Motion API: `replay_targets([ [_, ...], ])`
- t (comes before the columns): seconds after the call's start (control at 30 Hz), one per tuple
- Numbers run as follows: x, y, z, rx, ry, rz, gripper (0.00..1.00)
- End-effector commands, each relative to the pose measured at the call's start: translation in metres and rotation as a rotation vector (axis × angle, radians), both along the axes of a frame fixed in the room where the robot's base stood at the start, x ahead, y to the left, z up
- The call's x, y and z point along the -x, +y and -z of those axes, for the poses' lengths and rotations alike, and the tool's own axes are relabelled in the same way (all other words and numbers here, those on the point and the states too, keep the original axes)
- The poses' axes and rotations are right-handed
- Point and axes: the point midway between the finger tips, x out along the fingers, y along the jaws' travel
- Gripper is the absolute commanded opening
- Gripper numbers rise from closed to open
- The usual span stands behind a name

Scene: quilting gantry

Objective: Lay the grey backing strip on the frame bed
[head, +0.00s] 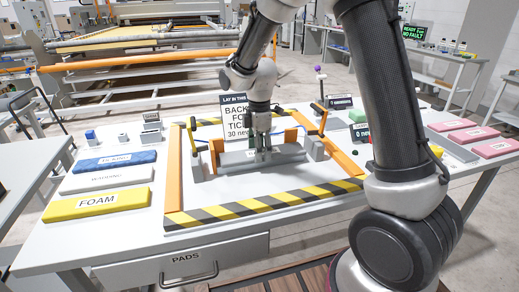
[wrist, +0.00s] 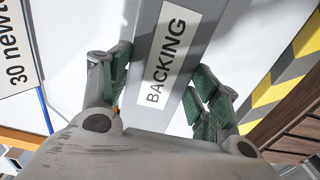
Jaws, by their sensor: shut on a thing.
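The grey backing strip (head: 236,159) shows low over the middle of the frame bed (head: 225,190), lying left to right. In the wrist view the strip (wrist: 192,55) runs between my fingers, with its white BACKING label face up. My gripper (head: 263,157) points down and is shut on the strip near its middle. Whether the strip touches the bed or hangs just above it, I cannot tell. The bed is edged by orange rails and yellow-black striped borders.
Clamps with orange levers (head: 323,115) stand at the bed's sides. A sign (head: 236,108) stands behind the gripper, partly hidden by my arm. Blue ticking (head: 115,160), white wadding (head: 107,178) and yellow foam (head: 97,203) pads lie left. Pink pads (head: 494,148) lie right.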

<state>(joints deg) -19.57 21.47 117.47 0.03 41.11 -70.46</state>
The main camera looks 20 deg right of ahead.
Motion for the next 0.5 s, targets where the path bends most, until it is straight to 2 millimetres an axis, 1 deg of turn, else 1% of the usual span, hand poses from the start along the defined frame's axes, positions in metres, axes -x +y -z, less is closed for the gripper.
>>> replay_targets([
  [0.5,-0.0068,0.0082,0.0010,0.000,0.000,0.000,0.39],
])
